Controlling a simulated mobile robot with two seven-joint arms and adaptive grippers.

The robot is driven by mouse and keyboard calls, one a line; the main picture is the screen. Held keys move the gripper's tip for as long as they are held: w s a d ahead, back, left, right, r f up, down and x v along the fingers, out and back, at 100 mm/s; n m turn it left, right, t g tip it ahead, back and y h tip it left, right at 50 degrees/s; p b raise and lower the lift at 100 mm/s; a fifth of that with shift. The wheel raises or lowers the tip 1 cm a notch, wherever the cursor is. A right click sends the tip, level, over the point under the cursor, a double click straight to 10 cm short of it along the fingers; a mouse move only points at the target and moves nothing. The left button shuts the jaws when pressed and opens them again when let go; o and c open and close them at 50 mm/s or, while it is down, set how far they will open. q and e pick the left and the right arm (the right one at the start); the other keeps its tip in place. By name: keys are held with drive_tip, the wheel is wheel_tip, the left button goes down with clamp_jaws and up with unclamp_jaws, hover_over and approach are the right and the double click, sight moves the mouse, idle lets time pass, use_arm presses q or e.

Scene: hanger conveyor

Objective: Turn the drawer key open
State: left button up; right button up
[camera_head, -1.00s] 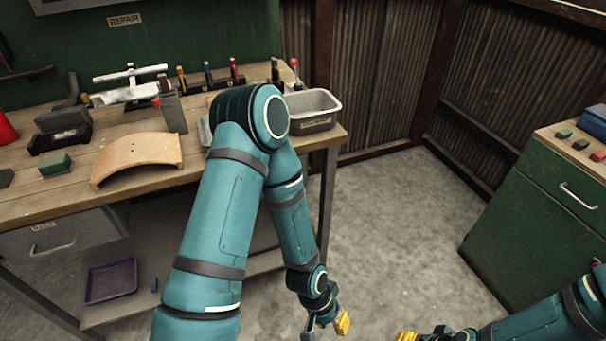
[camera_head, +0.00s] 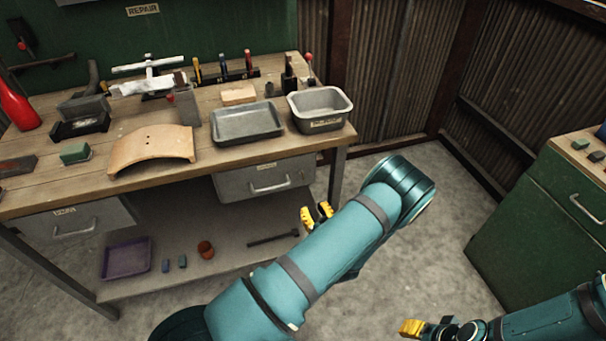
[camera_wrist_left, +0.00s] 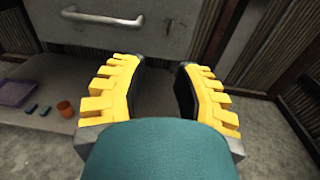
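A grey drawer (camera_head: 242,185) with a bar handle hangs under the right part of the workbench. It also fills the top of the left wrist view (camera_wrist_left: 60,40). A small mark shows on its face right of the handle in that view; I cannot make out a key. My left gripper (camera_head: 317,215) is in front of the bench, below and right of the drawer. In the left wrist view its yellow fingers (camera_wrist_left: 160,90) are apart with nothing between them. My right gripper (camera_head: 412,328) is at the bottom right, far from the drawer; its finger gap is not clear.
A second grey drawer (camera_head: 105,218) is under the bench at left. The bench top (camera_head: 215,165) holds trays, tools and a curved wooden piece. The lower shelf (camera_head: 225,268) carries a purple tray and small items. A green cabinet (camera_head: 520,230) stands at right, with open floor between.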

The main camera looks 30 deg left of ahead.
sight(303, 176)
use_arm(q)
drive_tip(key=shift+t, duration=0.4)
drive_tip(key=x, duration=0.4)
drive_tip(key=b+x, duration=0.1)
drive_tip(key=x, duration=0.9)
drive_tip(key=shift+w+d+r, duration=0.2)
drive_tip(key=shift+w+d, duration=0.15)
drive_tip(key=shift+w, duration=0.05)
clamp_jaws()
